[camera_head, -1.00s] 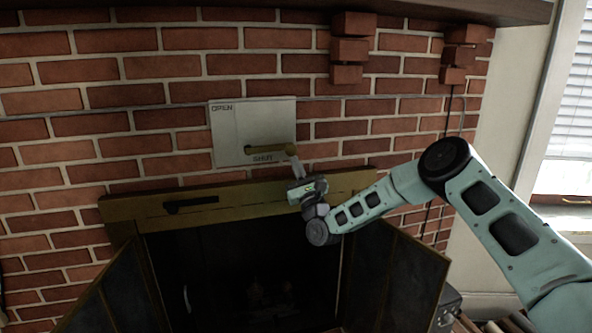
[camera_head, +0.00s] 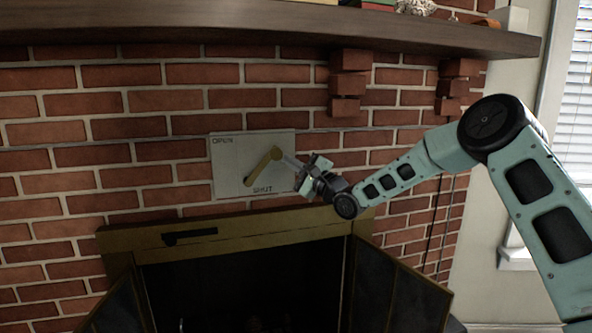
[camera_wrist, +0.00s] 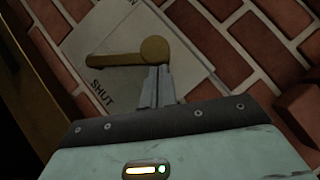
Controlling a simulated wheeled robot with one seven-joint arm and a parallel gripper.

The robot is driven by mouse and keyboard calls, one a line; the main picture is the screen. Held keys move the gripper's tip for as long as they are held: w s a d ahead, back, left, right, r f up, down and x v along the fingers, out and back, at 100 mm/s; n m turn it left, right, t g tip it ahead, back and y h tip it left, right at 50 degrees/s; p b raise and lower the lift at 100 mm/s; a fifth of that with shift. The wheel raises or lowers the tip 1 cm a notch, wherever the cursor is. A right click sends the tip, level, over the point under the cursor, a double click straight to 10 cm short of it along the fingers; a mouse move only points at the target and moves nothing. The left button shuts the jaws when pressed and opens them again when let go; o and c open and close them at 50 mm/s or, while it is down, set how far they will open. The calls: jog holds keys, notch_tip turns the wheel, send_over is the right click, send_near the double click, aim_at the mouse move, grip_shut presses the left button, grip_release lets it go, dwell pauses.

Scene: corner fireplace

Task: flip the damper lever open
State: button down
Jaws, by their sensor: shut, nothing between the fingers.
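The damper lever (camera_head: 261,168) is a brass bar with a round knob at its upper right end. It slants across a pale plate (camera_head: 225,160) marked OPEN at the upper left and SHUT at the lower middle. In the wrist view, the lever (camera_wrist: 112,60) and its knob lie just beyond my fingertips, with SHUT lettering below the bar. My gripper (camera_head: 286,158) is shut and empty, its tips at the knob's right side. The wrist view shows the shut fingers (camera_wrist: 158,72) against or very near the knob; exact contact is hard to tell.
The brick wall (camera_head: 120,150) surrounds the plate. A dark wooden mantel (camera_head: 200,22) juts out above. Brick corbels (camera_head: 350,82) stick out above right of my gripper. The brass firebox frame (camera_head: 250,227) lies below, with an open dark door (camera_head: 395,285) at right.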

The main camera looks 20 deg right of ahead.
jog(key=a+r+n+g+h+p, duration=0.2)
jog(key=a+r+n+g+p, duration=0.2)
jog(key=p, duration=0.5)
jog(key=shift+a+r+n+g, duration=0.4)
jog(key=shift+a+r+n, duration=0.65)
jog(key=shift+a+n, duration=0.8)
jog(key=shift+s+a, duration=0.1)
jog(key=shift+a, duration=0.05)
